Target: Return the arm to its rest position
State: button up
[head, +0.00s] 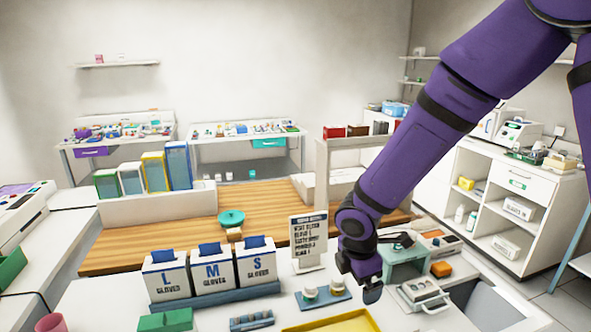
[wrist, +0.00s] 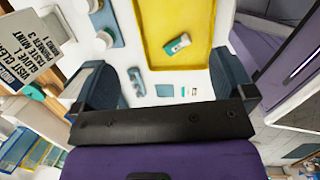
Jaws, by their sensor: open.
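My purple arm reaches down from the upper right in the head view, and my gripper (head: 371,290) hangs over the white counter, near the small jars and the metal box. In the wrist view the two blue-grey fingers of my gripper (wrist: 165,82) stand wide apart with nothing held between them. In the head view the fingertips are small and partly hidden by the wrist. A yellow tray (head: 340,323) lies on the counter in front. It also shows in the wrist view (wrist: 155,52) beyond the fingers, with a small white-and-green item (wrist: 179,43) in it.
Glove boxes (head: 211,272) stand left of my gripper and a printed sign (head: 308,240) stands behind it. White jars (head: 310,290) sit on a blue base beside it. A teal stand (head: 404,258) and a metal box (head: 420,294) are close on the right.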

jog(key=s+d+r+m+t, duration=0.1)
jog(key=s+d+r+m, duration=0.2)
jog(key=d+r+m, duration=0.35)
jog(key=s+d+r+m+t, duration=0.1)
jog(key=s+d+r+m, duration=0.25)
jog(key=r, duration=0.65)
jog(key=s+d+r+m, duration=0.3)
jog(key=s+r+m, duration=0.1)
jog(key=s, duration=0.3)
jog(key=s+d+r+m+t+y, duration=0.1)
jog(key=s+d+r+m, duration=0.2)
jog(key=s+r+m, duration=0.2)
jog(key=s+m, duration=0.2)
jog(key=shift+s+d+r+m+t, duration=0.15)
jog(key=shift+s+d+m+t, duration=0.05)
jog(key=shift+d+m+t, duration=0.1)
